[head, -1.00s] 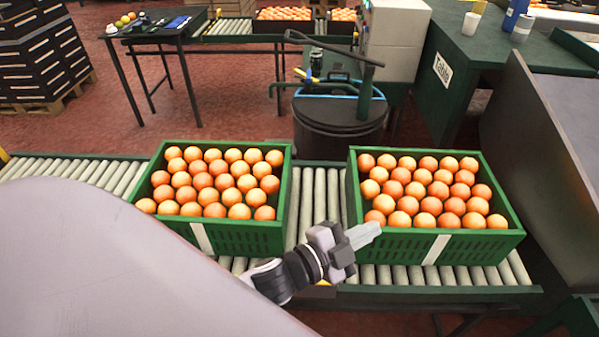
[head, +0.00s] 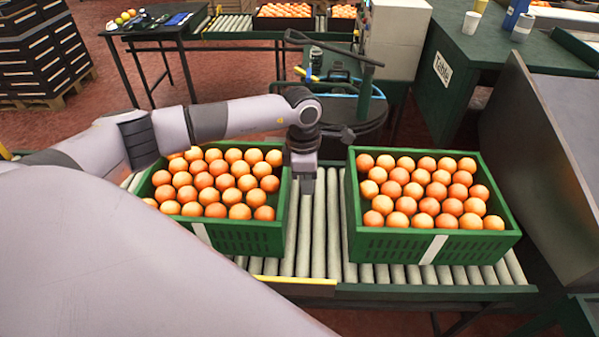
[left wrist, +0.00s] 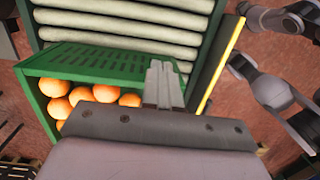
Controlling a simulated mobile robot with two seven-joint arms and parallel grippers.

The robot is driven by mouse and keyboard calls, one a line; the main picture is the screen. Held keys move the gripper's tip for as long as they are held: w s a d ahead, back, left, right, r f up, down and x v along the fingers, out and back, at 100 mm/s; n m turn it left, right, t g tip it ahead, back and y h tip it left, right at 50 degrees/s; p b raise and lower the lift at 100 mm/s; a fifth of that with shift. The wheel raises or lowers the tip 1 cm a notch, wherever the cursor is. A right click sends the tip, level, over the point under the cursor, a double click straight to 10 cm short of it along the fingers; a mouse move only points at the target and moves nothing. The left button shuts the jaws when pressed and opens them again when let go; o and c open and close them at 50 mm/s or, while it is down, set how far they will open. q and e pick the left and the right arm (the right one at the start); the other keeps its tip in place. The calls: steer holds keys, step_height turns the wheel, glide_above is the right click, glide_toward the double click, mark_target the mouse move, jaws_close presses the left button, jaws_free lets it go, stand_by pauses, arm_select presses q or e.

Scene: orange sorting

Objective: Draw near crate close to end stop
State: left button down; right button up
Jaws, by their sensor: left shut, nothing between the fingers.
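Two green crates full of oranges stand on a roller conveyor: the left crate (head: 250,237) and the right crate (head: 400,245), with a gap of bare rollers between them. My left arm reaches across above the back of the left crate. My left gripper (head: 307,184) points down at the gap, close to the left crate's right wall. In the left wrist view its fingers (left wrist: 162,85) are shut and empty beside a slotted crate wall (left wrist: 100,62); touching or not, I cannot tell. My right gripper is out of view. No end stop can be made out clearly.
A yellow strip (head: 290,280) runs along the conveyor's front edge. A black bin (head: 335,120) stands behind the gap. A grey slanted panel (head: 545,165) rises right of the right crate. Bare rollers (head: 320,240) show between the crates.

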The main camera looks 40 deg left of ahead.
arm_select(q)
steer(key=shift+w+a+r+y, duration=0.1)
steer(key=shift+a+r+y, duration=0.15)
steer(key=shift+a, duration=0.35)
steer(key=shift+w+a+r+y, duration=0.1)
steer(key=shift+a+r+y, duration=0.15)
steer(key=shift+a, duration=0.35)
steer(key=shift+f, duration=0.15)
